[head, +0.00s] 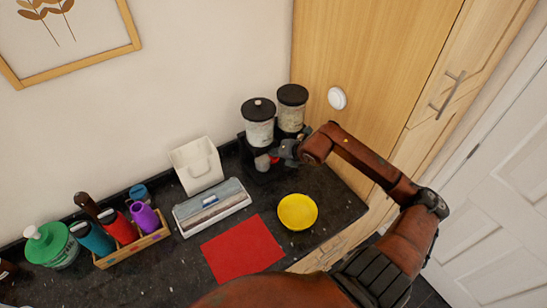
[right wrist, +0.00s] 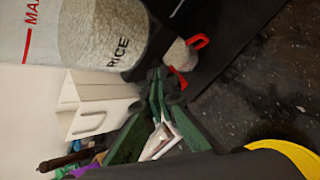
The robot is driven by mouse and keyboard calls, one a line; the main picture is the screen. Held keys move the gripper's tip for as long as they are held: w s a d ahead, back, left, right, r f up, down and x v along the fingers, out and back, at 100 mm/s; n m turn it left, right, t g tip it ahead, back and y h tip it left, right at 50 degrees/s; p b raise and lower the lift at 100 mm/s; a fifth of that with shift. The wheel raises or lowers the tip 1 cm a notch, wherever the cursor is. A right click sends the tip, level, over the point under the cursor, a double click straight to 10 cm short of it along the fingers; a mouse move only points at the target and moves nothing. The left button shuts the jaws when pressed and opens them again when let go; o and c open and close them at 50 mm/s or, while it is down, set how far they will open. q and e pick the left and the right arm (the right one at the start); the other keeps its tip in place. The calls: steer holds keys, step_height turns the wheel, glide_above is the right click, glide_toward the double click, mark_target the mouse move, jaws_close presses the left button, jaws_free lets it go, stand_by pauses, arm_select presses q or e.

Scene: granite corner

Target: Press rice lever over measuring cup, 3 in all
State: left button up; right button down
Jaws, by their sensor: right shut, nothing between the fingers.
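The dispenser has two clear canisters with black lids on a dark base. The rice canister (head: 258,125) reads "RICE" in the right wrist view (right wrist: 100,35); a second canister (head: 291,110) stands to its right. A measuring cup (head: 262,163) with whitish contents is under the rice canister; the right wrist view shows the cup (right wrist: 181,54) with a red handle. My right gripper (head: 284,153) is shut and empty, low at the dispenser's front. In the right wrist view, its green fingertips (right wrist: 165,82) are by a small red piece, possibly the lever; contact is unclear. My left gripper is out of view.
A yellow bowl (head: 297,212) and a red mat (head: 242,248) lie in front on the dark counter. A grey-white box (head: 211,207), a white holder (head: 197,166) and a wooden tray of bottles (head: 133,249) stand to the left. A wooden cabinet (head: 365,70) rises behind right.

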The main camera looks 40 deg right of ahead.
mark_target(275, 158)
steer(key=shift+f+b, duration=0.5)
steer(key=shift+f, duration=0.2)
stand_by(0.3)
steer(key=shift+r, duration=0.15)
steer(key=shift+r+p, duration=0.65)
steer(key=shift+r, duration=0.5)
steer(key=shift+r+p, duration=1.3)
steer(key=shift+r, duration=1.25)
steer(key=shift+f, duration=0.1)
